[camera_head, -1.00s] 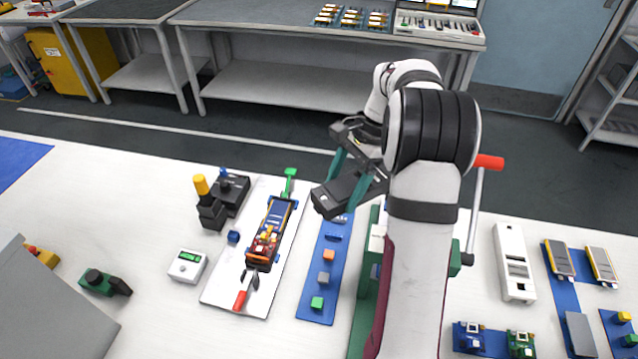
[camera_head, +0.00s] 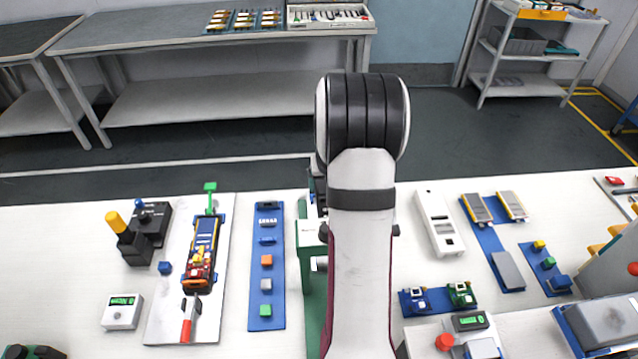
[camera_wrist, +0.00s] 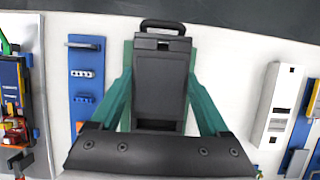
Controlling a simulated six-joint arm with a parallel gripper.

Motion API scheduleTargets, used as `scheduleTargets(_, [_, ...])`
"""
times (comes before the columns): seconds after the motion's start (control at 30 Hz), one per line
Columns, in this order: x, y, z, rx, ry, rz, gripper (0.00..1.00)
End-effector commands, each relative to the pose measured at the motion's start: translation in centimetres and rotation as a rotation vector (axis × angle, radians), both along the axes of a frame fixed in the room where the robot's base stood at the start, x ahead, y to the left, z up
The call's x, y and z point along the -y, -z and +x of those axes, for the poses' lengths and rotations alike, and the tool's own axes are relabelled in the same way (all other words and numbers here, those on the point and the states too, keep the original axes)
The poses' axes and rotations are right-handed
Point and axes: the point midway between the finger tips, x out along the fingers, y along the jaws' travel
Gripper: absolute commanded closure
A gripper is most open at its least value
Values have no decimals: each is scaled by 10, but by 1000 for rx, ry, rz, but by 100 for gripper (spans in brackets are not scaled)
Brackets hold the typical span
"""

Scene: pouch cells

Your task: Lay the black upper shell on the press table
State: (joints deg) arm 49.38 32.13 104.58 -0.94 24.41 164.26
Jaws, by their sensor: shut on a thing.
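In the wrist view my gripper (camera_wrist: 160,62) has its two teal fingers on either side of the black upper shell (camera_wrist: 162,82), shut on it. The shell is a long dark piece with a loop at its far end, and it lies straight between the fingers. Below and behind it a green edge of the press (camera_wrist: 128,56) shows. In the head view the green press (camera_head: 306,262) stands in the middle of the table, mostly hidden behind my arm. My gripper and the shell are hidden there too. I cannot tell whether the shell touches the press table.
Left of the press lie a blue strip with small blocks (camera_head: 258,328) and a white board (camera_head: 163,318) with a blue-and-orange device (camera_head: 201,255). To the right are a white long housing (camera_head: 438,222) and blue mats with grey cells (camera_head: 508,271). White table shows between them.

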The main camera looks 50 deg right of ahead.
Motion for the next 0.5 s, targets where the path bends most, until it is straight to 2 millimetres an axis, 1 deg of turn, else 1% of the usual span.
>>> scheduleTargets(0.37, [2,-1,1,13,17,-9,77])
scheduleTargets(0.5, [1,12,1,10,16,-6,77])
